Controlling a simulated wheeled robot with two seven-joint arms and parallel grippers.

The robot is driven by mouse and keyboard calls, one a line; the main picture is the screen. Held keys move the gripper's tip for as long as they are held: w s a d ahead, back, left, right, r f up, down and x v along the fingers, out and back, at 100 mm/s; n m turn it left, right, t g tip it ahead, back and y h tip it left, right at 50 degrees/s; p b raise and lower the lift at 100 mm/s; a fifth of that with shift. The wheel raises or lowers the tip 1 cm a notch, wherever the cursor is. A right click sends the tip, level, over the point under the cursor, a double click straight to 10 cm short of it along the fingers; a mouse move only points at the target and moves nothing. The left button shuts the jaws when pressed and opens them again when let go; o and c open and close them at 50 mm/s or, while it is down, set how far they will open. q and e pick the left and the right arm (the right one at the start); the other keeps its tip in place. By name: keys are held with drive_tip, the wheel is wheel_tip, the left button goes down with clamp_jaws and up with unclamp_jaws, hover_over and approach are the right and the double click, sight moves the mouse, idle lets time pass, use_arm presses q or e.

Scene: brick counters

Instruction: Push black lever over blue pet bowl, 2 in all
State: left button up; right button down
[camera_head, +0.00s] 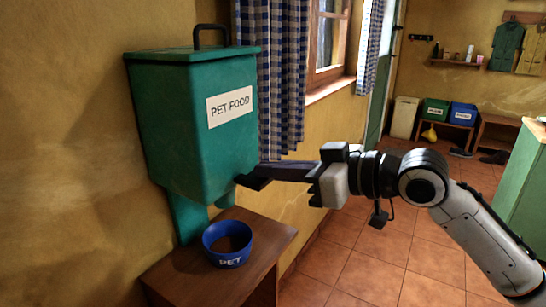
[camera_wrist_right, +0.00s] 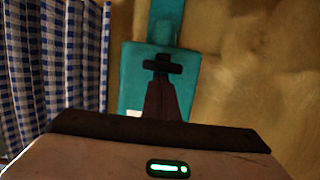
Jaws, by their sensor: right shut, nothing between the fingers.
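The black lever (camera_head: 252,182) sticks out low on the right side of the green pet food dispenser (camera_head: 185,140). The blue pet bowl (camera_head: 228,259), marked PET, stands upright on a wooden stand below the dispenser, with brown content inside. My right gripper (camera_head: 266,171) is shut and empty, its fingertips at the lever in the head view. In the right wrist view the closed fingers (camera_wrist_right: 163,90) point at the lever's dark crossbar (camera_wrist_right: 162,67); whether they touch it I cannot tell. My left gripper is not in view.
The wooden stand (camera_head: 262,229) carries the bowl beside the wall. A checked curtain (camera_head: 280,80) and a window are behind the dispenser. The tiled floor (camera_head: 350,265) is clear at front right. A green counter (camera_head: 525,185) stands at far right.

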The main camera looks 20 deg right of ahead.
drive_tip(key=shift+f, duration=0.3)
drive_tip(key=s+d+r+p, duration=0.2)
drive_tip(key=s+d+r, duration=0.4)
drive_tip(key=s+r, duration=0.1)
drive_tip(key=shift+s, duration=0.35)
idle(1.1)
